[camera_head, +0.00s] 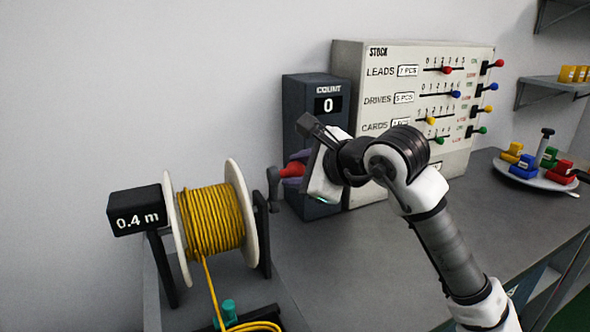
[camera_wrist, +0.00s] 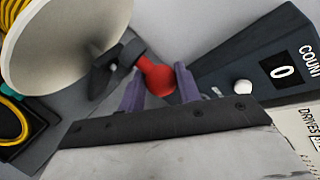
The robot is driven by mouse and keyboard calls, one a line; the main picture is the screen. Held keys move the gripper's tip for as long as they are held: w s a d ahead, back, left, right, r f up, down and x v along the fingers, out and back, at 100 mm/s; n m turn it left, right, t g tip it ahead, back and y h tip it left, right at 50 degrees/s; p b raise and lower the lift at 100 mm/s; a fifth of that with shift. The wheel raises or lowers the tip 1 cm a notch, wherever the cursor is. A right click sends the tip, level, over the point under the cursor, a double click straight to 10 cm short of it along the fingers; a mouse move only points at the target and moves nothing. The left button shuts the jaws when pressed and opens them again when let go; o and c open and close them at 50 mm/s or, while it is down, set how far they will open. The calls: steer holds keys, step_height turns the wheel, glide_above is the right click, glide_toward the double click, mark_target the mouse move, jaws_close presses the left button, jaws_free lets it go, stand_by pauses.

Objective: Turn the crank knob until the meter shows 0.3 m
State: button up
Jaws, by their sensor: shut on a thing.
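The red crank knob (camera_head: 293,169) sits at the end of the dark crank arm (camera_head: 273,188), at the right side of the cable reel. In the wrist view the red knob (camera_wrist: 157,77) is between the two purple fingers of my gripper (camera_wrist: 157,84), which is shut on it. The meter (camera_head: 137,218) at the left of the reel reads 0.4 m. The reel (camera_head: 238,200) has pale flanges and is wound with yellow cable (camera_head: 208,222). In the head view my gripper (camera_head: 298,167) partly hides the knob.
A dark counter box (camera_head: 315,92) reading 0 stands close behind my gripper, beside a stock panel (camera_head: 400,55) with coloured sliders. A plate (camera_head: 520,178) with coloured blocks stands at the right. Yellow cable hangs to a coil by a teal part (camera_head: 228,312). The grey bench's front middle is clear.

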steer(key=shift+s+d+f, duration=0.15)
steer(key=shift+s+d, duration=0.05)
steer(key=shift+s, duration=0.3)
steer(key=shift+s+d+f+b, duration=0.25)
steer(key=shift+s+f+b, duration=0.05)
steer(key=shift+s+b, duration=0.25)
steer(key=shift+s+d+f+b, duration=0.2)
steer(key=shift+s+f+b, duration=0.1)
steer(key=shift+s+b, duration=0.25)
steer(key=shift+s+d+f+b, duration=0.2)
steer(key=shift+s+f+b, duration=0.25)
steer(key=shift+b, duration=0.2)
steer(key=shift+s+d+f+b, duration=0.15)
steer(key=shift+s+f+b, duration=0.2)
steer(key=shift+f+b, duration=0.25)
steer(key=shift+f, duration=0.1)
